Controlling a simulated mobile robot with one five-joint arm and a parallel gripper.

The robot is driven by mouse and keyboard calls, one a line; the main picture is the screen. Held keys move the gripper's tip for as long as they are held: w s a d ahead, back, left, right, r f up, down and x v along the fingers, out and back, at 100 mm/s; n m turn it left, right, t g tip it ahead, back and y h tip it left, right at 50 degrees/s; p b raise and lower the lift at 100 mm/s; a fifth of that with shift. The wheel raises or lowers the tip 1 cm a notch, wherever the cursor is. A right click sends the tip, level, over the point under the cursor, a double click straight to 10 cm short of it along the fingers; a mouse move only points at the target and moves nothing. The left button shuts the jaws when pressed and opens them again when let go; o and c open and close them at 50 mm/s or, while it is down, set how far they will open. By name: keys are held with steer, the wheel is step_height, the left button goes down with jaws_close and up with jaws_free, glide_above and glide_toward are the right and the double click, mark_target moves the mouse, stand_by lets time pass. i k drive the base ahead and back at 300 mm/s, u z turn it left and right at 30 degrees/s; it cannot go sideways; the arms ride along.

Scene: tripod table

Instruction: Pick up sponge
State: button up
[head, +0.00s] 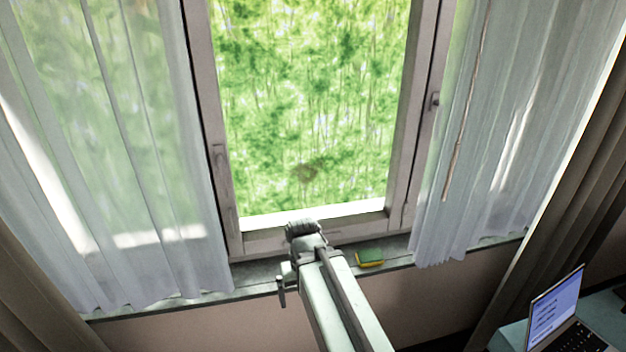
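The sponge (369,258) is a small block with a green top and a yellow side. It lies on the grey window sill (258,278), just right of my arm in the head view. My gripper (302,230) is at the far end of my arm, near the foot of the window frame. It shows to the left of the sponge, apart from it in the picture. Its fingers cannot be made out clearly, so I cannot tell if they are open or shut. No held thing shows.
The window frame (300,241) rises behind the sill. White sheer curtains hang at the left (150,180) and right (490,150), reaching down to the sill. A laptop (556,308) stands on a pale table (607,312) at the lower right. The sill around the sponge looks clear.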

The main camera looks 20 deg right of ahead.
mark_target(372, 257)
steer(key=k, duration=1)
steer(key=z, duration=0.8)
steer(key=i, duration=1.35)
steer(key=u, duration=2)
steer(key=i, duration=0.5)
steer(key=z, duration=0.1)
